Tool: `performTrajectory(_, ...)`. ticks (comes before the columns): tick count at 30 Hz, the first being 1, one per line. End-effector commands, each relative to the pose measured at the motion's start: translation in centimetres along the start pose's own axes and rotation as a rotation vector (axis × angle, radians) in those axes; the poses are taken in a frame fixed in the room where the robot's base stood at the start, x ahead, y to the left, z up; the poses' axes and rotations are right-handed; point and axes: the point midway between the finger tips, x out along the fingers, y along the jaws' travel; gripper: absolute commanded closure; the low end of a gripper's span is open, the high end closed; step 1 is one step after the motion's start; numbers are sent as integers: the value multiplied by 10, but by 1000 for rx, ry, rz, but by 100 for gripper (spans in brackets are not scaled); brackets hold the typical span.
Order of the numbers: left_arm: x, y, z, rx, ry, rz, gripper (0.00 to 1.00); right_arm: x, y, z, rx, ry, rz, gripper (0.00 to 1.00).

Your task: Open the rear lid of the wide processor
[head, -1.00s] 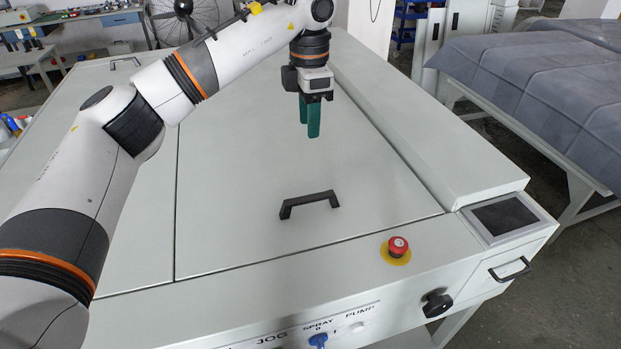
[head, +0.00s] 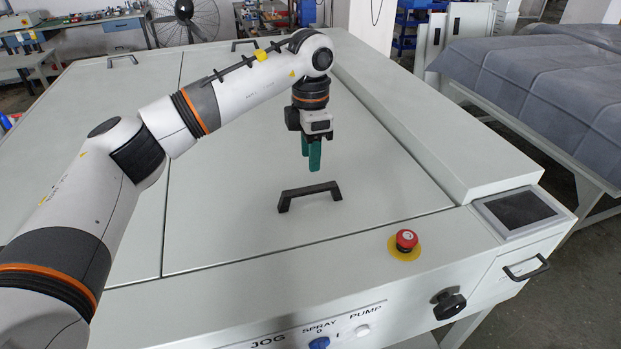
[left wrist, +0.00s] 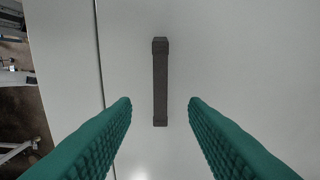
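The wide processor is a large pale grey machine with flat lids. The lid panel (head: 240,190) under my left arm lies shut, flush with the top. A black bar handle (head: 310,195) stands near its front edge. My left gripper (head: 311,170) has green fingers pointing down, just above and behind this handle in the head view. In the left wrist view the handle (left wrist: 160,85) lies between the spread fingers (left wrist: 160,105), beyond their tips. The gripper is open and empty, apart from the handle. My right gripper is not in view.
A red stop button (head: 406,240) and a screen (head: 520,209) sit at the front right of the machine. Two more handles, one on the left (head: 122,60) and one at the back (head: 243,43), show. A grey covered table (head: 540,85) stands at right.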

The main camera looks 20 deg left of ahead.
Motion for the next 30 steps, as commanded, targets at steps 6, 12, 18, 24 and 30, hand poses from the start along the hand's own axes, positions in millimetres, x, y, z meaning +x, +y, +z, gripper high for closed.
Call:
performTrajectory(6,42,0,1,-1,-4,3,60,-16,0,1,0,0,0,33)
performTrajectory(12,67,0,1,-1,-2,1,60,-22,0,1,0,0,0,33)
performTrajectory(18,76,0,1,-1,-1,0,60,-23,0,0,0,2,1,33)
performTrajectory(24,76,0,1,-1,-1,-1,60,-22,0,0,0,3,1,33)
performTrajectory(30,76,0,0,-1,-1,0,93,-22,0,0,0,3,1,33)
